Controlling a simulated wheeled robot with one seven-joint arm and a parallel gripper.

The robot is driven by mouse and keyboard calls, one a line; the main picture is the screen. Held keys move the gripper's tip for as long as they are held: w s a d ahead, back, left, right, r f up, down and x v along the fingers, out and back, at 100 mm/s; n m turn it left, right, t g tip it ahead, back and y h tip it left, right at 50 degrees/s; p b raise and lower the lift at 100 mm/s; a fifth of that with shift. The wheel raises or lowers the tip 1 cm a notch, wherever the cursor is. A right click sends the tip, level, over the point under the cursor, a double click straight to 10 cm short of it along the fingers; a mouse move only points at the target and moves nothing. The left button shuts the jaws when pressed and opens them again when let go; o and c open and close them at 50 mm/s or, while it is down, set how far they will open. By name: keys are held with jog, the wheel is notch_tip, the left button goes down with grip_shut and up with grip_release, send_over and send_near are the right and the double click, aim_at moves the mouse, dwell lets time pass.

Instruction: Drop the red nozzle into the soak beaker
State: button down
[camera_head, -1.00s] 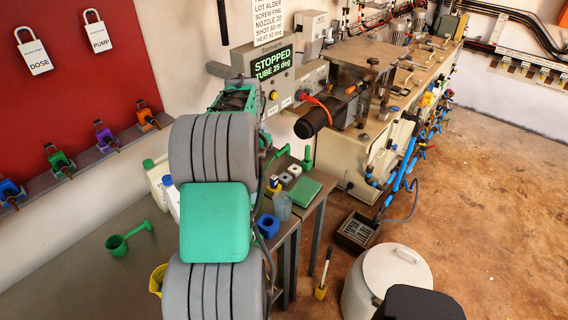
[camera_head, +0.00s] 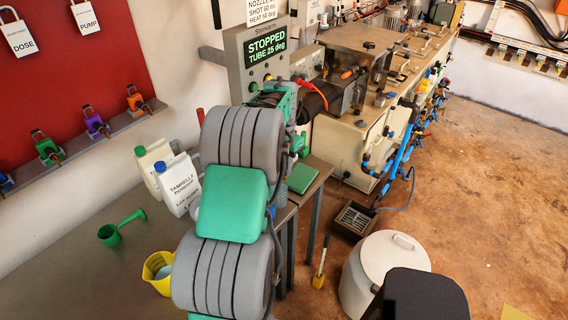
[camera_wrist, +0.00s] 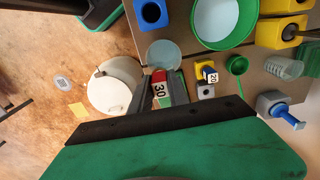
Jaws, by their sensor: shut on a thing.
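In the wrist view my gripper (camera_wrist: 162,77) is shut on the red nozzle (camera_wrist: 158,76), which carries a white label reading 30. A translucent round beaker (camera_wrist: 163,52), likely the soak beaker, stands just beyond the fingertips, close to the nozzle in the picture. The nozzle looks to be above the bench and not inside the beaker; the height gap cannot be told. In the head view my arm hides the gripper, nozzle and beaker.
Near the beaker are a blue block (camera_wrist: 152,13), a green-rimmed bowl (camera_wrist: 253,18), a small block with a nozzle marked 20 (camera_wrist: 209,74) and a green scoop (camera_wrist: 236,65). A white bin (camera_head: 385,270) stands on the floor. A yellow jug (camera_head: 158,268) stands at the left.

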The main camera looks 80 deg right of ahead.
jog(key=shift+r, duration=0.1)
jog(key=c, duration=1.2)
grip_release()
jog(key=shift+o, duration=0.2)
notch_tip(320, 180, up, 8)
jog(key=shift+f+b, duration=0.1)
jog(key=shift+b, duration=0.8)
